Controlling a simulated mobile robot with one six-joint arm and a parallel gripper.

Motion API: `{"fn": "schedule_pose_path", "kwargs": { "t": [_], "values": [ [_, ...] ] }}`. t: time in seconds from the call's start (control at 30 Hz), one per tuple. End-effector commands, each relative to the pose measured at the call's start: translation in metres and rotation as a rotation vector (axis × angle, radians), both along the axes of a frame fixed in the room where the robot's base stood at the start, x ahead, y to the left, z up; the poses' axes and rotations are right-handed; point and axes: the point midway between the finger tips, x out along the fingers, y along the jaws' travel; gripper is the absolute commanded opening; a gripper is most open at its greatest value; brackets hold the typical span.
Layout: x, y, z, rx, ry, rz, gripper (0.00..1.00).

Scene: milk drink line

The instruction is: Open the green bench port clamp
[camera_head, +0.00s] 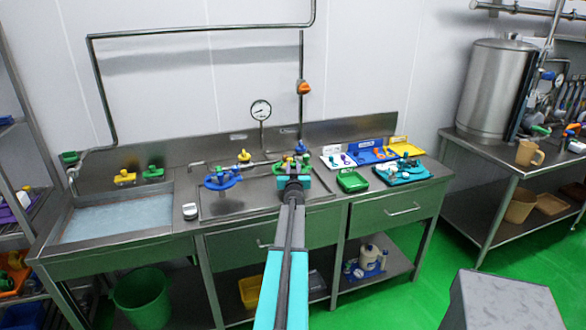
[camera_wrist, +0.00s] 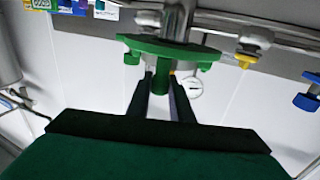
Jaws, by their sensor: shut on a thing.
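The green bench port clamp (camera_wrist: 170,50) sits around a metal pipe at the top middle of the wrist view. A green stub (camera_wrist: 160,102) hangs from it in the picture, between my two dark fingers. My gripper (camera_wrist: 161,84) is shut on this stub, with one finger on each side.
A yellow valve (camera_wrist: 248,50) and a blue knob (camera_wrist: 308,101) are close by in the wrist view. In the head view a blue fitting (camera_head: 222,181) stands left of my gripper and a green tray (camera_head: 352,187) lies to its right. A pressure gauge (camera_head: 260,109) is behind.

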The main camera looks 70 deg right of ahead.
Motion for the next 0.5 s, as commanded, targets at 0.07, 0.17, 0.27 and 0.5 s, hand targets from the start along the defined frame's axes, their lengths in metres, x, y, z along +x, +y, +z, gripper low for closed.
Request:
{"fn": "schedule_pose_path", "kwargs": {
  "t": [0.07,0.17,0.27,0.5],
  "values": [
    [-0.001,-0.004,-0.001,0.002,0.001,0.000,0.00],
    [-0.001,-0.009,-0.001,0.002,0.000,-0.001,0.00],
    [-0.001,-0.011,-0.002,0.002,0.002,-0.001,0.00],
    [0.003,-0.012,-0.003,0.001,0.001,-0.002,0.00]
  ]
}}
